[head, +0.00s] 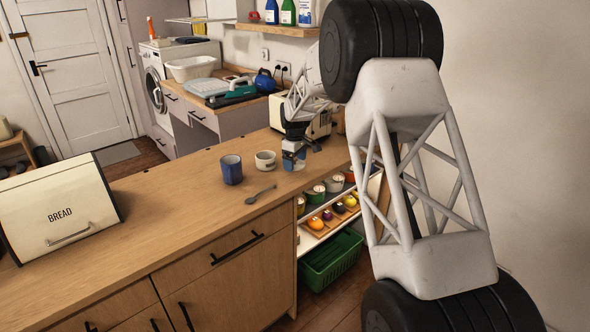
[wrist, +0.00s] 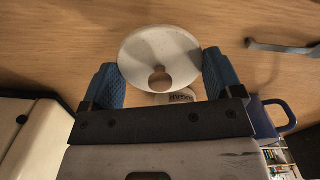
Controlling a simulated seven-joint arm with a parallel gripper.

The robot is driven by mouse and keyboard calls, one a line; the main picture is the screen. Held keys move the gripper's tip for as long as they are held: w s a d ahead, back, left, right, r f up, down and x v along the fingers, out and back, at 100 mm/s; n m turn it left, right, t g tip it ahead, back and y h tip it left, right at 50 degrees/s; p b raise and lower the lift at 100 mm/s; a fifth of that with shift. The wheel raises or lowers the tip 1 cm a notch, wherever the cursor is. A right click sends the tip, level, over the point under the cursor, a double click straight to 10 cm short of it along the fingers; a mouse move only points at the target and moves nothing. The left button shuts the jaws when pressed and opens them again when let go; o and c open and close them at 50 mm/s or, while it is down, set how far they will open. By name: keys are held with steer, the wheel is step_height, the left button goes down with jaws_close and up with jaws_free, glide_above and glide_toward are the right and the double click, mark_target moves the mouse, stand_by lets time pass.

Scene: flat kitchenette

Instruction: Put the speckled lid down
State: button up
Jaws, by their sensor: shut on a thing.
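The speckled lid (wrist: 165,45) is a pale round disc with a small round knob in the wrist view. It sits between the two blue fingers of my gripper (wrist: 162,72), which is shut on it at its rim. In the head view my gripper (head: 292,163) points down, low over the wooden counter (head: 190,215) near its right end. The lid is hard to make out there. Whether it touches the counter I cannot tell. A small white pot (head: 265,160) stands just left of my gripper. Its SUGAR lettering shows in the wrist view (wrist: 176,97), partly hidden by my gripper.
A blue mug (head: 231,170) stands left of the pot, and a grey spoon (head: 261,195) lies in front. A cream toaster (head: 315,118) is behind my gripper. A bread box (head: 60,210) is at the far left. The counter between mug and bread box is clear.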

mark_target(295, 164)
steer(key=shift+f, duration=1.75)
steer(key=shift+f, duration=0.2)
steer(key=o, duration=0.7)
steer(key=shift+r, duration=0.1)
step_height(295, 164, up, 12)
steer(key=shift+f, duration=0.1)
steer(key=shift+r, duration=0.2)
